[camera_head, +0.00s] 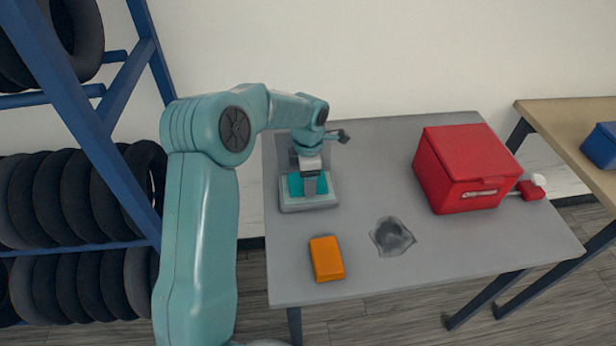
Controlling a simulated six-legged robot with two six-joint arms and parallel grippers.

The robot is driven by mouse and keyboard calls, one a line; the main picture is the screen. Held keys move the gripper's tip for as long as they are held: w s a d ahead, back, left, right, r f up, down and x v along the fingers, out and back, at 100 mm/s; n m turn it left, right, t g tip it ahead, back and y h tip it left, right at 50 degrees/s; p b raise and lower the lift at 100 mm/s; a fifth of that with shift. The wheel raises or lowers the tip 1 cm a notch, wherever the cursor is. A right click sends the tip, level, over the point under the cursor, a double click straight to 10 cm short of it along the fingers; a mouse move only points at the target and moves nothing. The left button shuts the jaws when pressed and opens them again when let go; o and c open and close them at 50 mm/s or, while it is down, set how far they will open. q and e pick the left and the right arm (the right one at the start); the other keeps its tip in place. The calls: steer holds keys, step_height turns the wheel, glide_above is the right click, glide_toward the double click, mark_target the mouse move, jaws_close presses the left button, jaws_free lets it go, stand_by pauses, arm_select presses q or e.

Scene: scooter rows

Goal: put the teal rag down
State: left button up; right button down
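The teal rag (295,184) is at my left gripper (310,190), at the left side of the grey table (370,155). The rag shows on both sides of the fingers, which look closed on it. Gripper and rag are over a pale, shallow tray (308,206). I cannot tell whether the rag touches the tray, as the wrist hides part of both. My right gripper is not in view.
An orange block (326,259) lies near the table's front edge, with a dark grey, flat patch (392,236) to its right. A red box (465,165) stands at right, a red-and-white item (531,188) beside it. A blue tyre rack (130,80) stands left.

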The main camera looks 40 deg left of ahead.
arm_select(q)
steer(key=o, duration=1)
steer(key=shift+f, duration=0.15)
steer(key=shift+r+p, duration=0.3)
steer(key=shift+r, duration=0.05)
step_height(320, 180, up, 12)
steer(key=shift+f, duration=0.15)
